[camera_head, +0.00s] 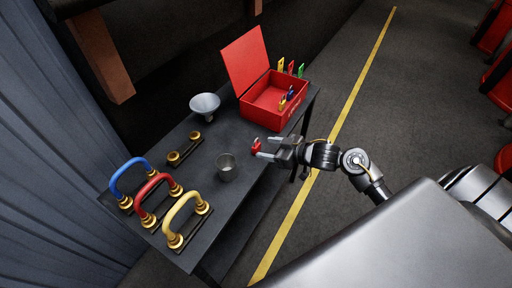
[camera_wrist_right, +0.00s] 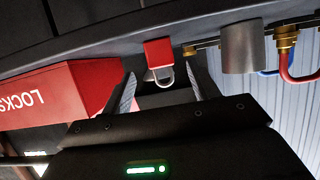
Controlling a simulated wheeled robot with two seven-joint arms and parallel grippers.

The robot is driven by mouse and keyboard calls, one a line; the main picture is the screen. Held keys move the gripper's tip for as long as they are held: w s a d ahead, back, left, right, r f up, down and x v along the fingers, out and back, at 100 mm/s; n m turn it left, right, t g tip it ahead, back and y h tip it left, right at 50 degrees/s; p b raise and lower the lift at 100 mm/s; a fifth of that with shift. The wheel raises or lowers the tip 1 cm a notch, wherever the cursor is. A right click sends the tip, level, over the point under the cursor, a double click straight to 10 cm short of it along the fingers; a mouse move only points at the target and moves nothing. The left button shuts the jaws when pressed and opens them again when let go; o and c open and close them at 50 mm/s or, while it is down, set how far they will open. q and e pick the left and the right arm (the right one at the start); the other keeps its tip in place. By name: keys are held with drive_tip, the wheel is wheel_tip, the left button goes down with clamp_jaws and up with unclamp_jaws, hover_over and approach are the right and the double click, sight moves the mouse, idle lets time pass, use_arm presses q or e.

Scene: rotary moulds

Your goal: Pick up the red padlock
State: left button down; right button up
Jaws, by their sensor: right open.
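The red padlock (camera_head: 256,145) is at the right edge of the dark table, in front of the red box. In the right wrist view its red body (camera_wrist_right: 158,53) and silver shackle (camera_wrist_right: 165,80) show, with the shackle toward my gripper. My right gripper (camera_head: 265,147) is open, its fingers pointing at the padlock. In the wrist view the two fingers (camera_wrist_right: 161,88) stand either side of the shackle with gaps, and nothing is gripped. My left gripper is not in view.
An open red lock box (camera_head: 262,113) with several coloured tags stands behind the padlock. A grey cup (camera_head: 227,168), a funnel (camera_head: 205,105) and blue, red and yellow handles (camera_head: 155,190) are on the table (camera_head: 215,138).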

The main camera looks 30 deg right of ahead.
sight(258, 145)
drive_tip(key=shift+w+a+f, duration=0.1)
drive_tip(key=shift+w+a, duration=0.1)
drive_tip(key=shift+w, duration=0.05)
drive_tip(key=p+x, duration=0.1)
drive_tip(key=x, duration=0.3)
drive_tip(key=shift+w+a+f, duration=0.1)
drive_tip(key=shift+w+f, duration=0.05)
drive_tip(key=shift+f, duration=0.1)
drive_tip(key=c, duration=1.2)
drive_tip(key=shift+r, duration=0.1)
drive_tip(key=shift+r, duration=0.55)
drive_tip(key=s+d+r, duration=0.3)
drive_tip(key=r, duration=0.1)
drive_tip(key=s+d+r+b, duration=0.1)
drive_tip(key=s+d+r, duration=0.2)
drive_tip(key=d+r, duration=0.1)
drive_tip(key=s+d+r, duration=0.3)
drive_tip(key=shift+s+d+r+b, duration=0.1)
drive_tip(key=shift+d+r+b, duration=0.25)
drive_tip(key=shift+r, duration=0.05)
